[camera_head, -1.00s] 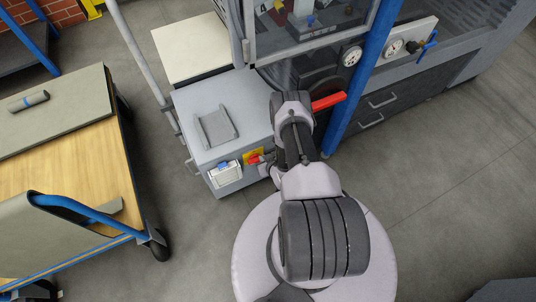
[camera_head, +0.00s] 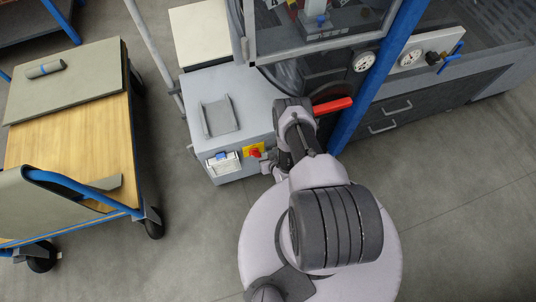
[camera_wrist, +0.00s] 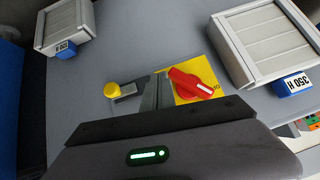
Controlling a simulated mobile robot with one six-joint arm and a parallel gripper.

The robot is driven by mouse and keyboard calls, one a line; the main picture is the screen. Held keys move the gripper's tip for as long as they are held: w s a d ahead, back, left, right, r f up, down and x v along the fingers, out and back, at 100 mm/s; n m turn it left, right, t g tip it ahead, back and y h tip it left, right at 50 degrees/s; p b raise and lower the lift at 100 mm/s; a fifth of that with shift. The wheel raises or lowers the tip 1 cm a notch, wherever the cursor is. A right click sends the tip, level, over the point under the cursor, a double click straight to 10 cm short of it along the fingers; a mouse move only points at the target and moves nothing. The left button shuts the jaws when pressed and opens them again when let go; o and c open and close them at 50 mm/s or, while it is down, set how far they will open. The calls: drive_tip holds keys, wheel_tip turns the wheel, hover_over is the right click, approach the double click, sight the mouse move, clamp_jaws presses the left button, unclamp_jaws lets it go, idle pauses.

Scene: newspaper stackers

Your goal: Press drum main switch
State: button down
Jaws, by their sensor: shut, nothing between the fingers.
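The main switch is a red rotary knob (camera_head: 255,153) on a yellow plate, on the front face of a grey cabinet (camera_head: 240,88). In the wrist view the red knob (camera_wrist: 193,86) has a white mark and sits just right of my fingertips. My gripper (camera_head: 267,165) is shut and empty, close in front of the cabinet, at the lower right of the knob in the head view. In the wrist view my gripper (camera_wrist: 152,92) points at the panel by the yellow plate's left edge. I cannot tell whether it touches.
A yellow button (camera_wrist: 113,90) is left of my fingertips. White louvred boxes with blue labelled tabs are at upper left (camera_wrist: 66,25) and right (camera_wrist: 262,45). A red lever (camera_head: 333,106) and blue post stand right of my arm. A wooden-topped trolley (camera_head: 85,140) stands left; floor between is free.

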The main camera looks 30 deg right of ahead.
drive_tip(key=shift+f, duration=0.35)
idle(1.2)
